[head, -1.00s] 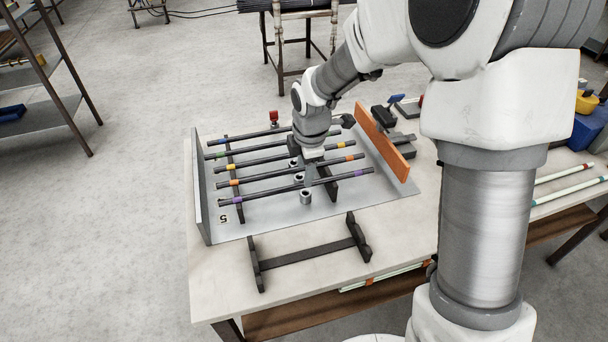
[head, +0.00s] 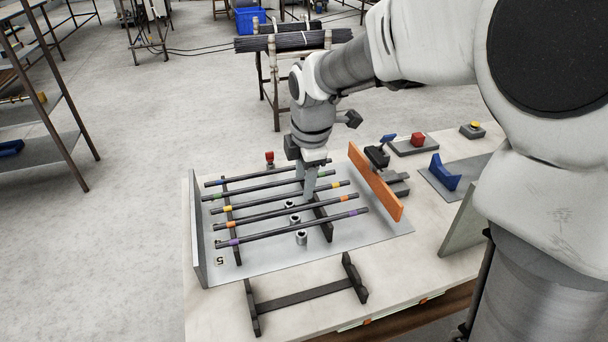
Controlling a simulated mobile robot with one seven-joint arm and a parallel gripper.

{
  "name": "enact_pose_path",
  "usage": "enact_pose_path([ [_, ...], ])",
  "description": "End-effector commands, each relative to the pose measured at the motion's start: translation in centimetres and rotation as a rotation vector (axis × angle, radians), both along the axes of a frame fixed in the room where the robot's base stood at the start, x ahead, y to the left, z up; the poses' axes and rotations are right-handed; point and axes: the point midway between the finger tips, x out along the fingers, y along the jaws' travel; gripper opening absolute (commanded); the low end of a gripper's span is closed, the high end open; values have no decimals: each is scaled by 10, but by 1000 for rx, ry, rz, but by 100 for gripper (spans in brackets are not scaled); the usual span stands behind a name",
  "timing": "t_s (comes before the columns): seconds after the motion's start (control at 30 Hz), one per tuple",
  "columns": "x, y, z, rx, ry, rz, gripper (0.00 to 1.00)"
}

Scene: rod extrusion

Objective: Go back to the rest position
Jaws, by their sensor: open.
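My gripper (head: 308,184) points down over the grey tray (head: 365,232) on the workbench. Its fingers are apart, close to the rods at the far side of the tray. Several dark rods with coloured bands lie side by side across a rack in the tray. The nearest rod (head: 290,229) has purple bands, and another rod (head: 285,213) has orange bands. Whether the fingertips touch any rod is hard to tell. My arm rises from the gripper and fills the right side of the head view.
An orange board (head: 375,182) stands upright at the tray's right side. A dark empty stand (head: 305,297) sits in front of the tray. A blue cradle (head: 445,174) and a red button box (head: 415,143) are at the right. Bundled rods (head: 295,40) lie on a rack behind.

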Motion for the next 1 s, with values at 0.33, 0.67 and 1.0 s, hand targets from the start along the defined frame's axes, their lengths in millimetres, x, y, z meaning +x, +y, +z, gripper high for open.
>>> enact_pose_path([
  [0.33, -2, -2, 3, 2, -4, -20, 53],
  [0.67, -58, -50, 62, 86, -71, -527, 53],
  [1.0, -145, -100, 105, 327, -140, -1218, 53],
])
